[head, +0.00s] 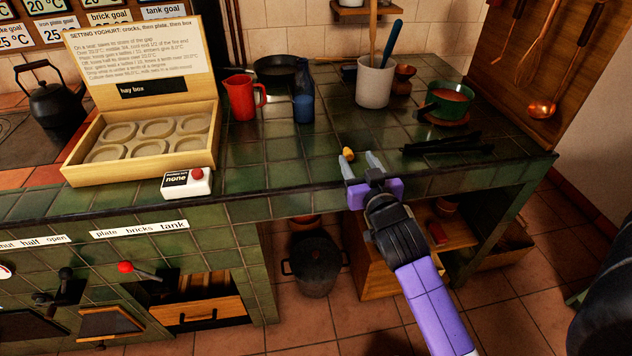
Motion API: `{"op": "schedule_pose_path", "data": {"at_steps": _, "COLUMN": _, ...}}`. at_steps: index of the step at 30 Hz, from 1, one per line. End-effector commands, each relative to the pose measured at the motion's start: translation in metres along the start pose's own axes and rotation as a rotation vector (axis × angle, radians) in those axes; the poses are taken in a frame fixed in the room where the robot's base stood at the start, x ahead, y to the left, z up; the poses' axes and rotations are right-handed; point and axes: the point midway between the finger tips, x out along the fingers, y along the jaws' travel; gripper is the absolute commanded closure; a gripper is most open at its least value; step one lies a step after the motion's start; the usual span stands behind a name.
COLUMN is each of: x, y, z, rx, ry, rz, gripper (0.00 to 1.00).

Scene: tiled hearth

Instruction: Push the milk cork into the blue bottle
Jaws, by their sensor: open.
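The blue bottle (303,100) stands upright on the green tiled counter (330,172), just right of a red jug. Its mouth is too small and dark to make out clearly. A small tan cork-like piece (348,154), likely the milk cork, shows near the counter's front part. My gripper (357,166) reaches in from the lower right. Its grey fingers are open, with the piece at or just beyond their tips. I cannot tell whether a finger touches it. The bottle is farther back and to the left of my gripper.
The red jug (242,97) is close left of the bottle, with a dark pan (277,69) behind. A utensil crock (375,84) stands right of the bottle. Dark tongs-like tools (440,145) and a green pot (449,103) lie further right. The hay box (143,141) is left. Tiles between bottle and gripper are clear.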

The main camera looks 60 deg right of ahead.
Motion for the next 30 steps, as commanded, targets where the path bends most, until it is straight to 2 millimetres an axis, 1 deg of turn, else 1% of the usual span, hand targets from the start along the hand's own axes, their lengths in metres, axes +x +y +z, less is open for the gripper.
{"op": "schedule_pose_path", "data": {"at_steps": 1, "x": 0.0, "y": 0.005, "z": 0.008, "rx": 0.006, "ry": -0.029, "rz": 0.015, "gripper": 0.51}}
{"op": "schedule_pose_path", "data": {"at_steps": 3, "x": -0.001, "y": 0.007, "z": 0.014, "rx": 0.02, "ry": -0.05, "rz": 0.025, "gripper": 0.51}}
{"op": "schedule_pose_path", "data": {"at_steps": 7, "x": 0.006, "y": 0.007, "z": 0.017, "rx": 0.038, "ry": -0.061, "rz": 0.029, "gripper": 0.51}}
{"op": "schedule_pose_path", "data": {"at_steps": 16, "x": 0.036, "y": 0.007, "z": 0.021, "rx": 0.04, "ry": -0.06, "rz": 0.027, "gripper": 0.51}}
{"op": "schedule_pose_path", "data": {"at_steps": 21, "x": 0.061, "y": 0.006, "z": 0.027, "rx": 0.04, "ry": -0.059, "rz": 0.026, "gripper": 0.51}}
{"op": "schedule_pose_path", "data": {"at_steps": 24, "x": 0.071, "y": 0.006, "z": 0.027, "rx": 0.039, "ry": -0.059, "rz": 0.026, "gripper": 0.51}}
{"op": "schedule_pose_path", "data": {"at_steps": 27, "x": 0.076, "y": 0.007, "z": 0.029, "rx": 0.038, "ry": -0.06, "rz": 0.026, "gripper": 0.51}}
{"op": "schedule_pose_path", "data": {"at_steps": 30, "x": 0.076, "y": 0.007, "z": 0.029, "rx": 0.038, "ry": -0.06, "rz": 0.026, "gripper": 0.51}}
